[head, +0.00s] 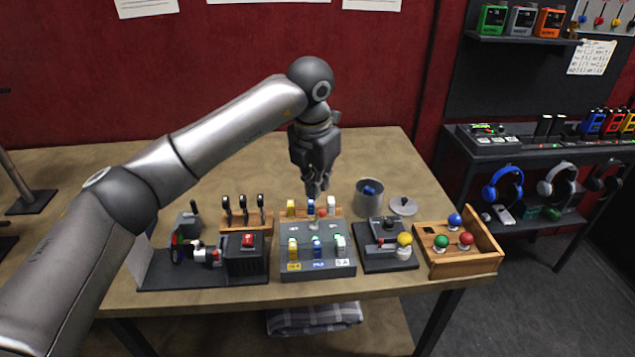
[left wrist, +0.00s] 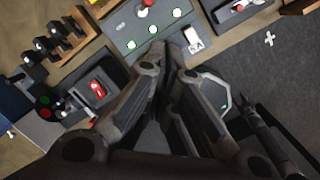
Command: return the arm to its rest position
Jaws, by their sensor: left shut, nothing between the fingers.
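My left arm reaches in from the left over the table (head: 400,165). My left gripper (head: 315,190) points down above the back of the grey button panel (head: 318,268). It is shut and empty, and in the head view it overlaps the blue piece behind the panel. In the left wrist view its closed fingers (left wrist: 172,70) lie in front of the panel (left wrist: 135,22), whose lights show green.
A device with a red switch (head: 248,240) stands left of the panel. A joystick box (head: 375,255) and a wooden tray (head: 470,262) with coloured balls stand to the right. A grey canister (head: 369,200) is behind. The back of the table is clear.

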